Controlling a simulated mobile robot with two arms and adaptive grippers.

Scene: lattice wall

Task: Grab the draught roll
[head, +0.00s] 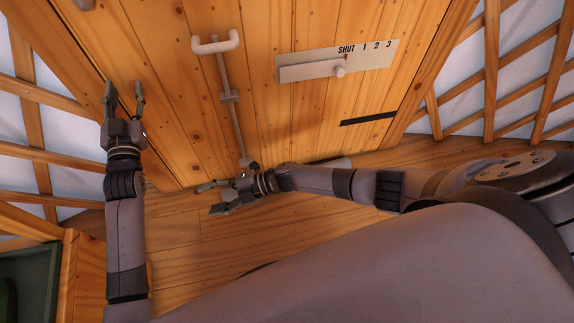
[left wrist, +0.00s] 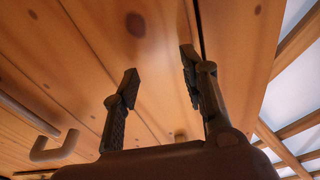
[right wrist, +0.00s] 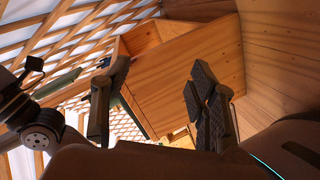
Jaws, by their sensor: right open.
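A pale rounded end (head: 341,162), which looks like part of the draught roll, shows at the foot of the wooden door, just behind my right forearm. The rest of it is hidden by the arm. My right gripper (head: 207,198) is low by the door's foot, left of that end, with its fingers apart and nothing between them. In the right wrist view its fingers (right wrist: 160,72) are spread and no roll shows. My left gripper (head: 123,92) is raised at the door's left side. It is open and empty, also in the left wrist view (left wrist: 158,65).
The plank door (head: 270,110) has a pale handle with a long rod (head: 228,75) and a slider plate (head: 310,69) marked SHUT 1 2 3. Lattice walls stand on both sides. A wooden cabinet (right wrist: 185,75) shows in the right wrist view. Bare floor (head: 190,235) lies before the door.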

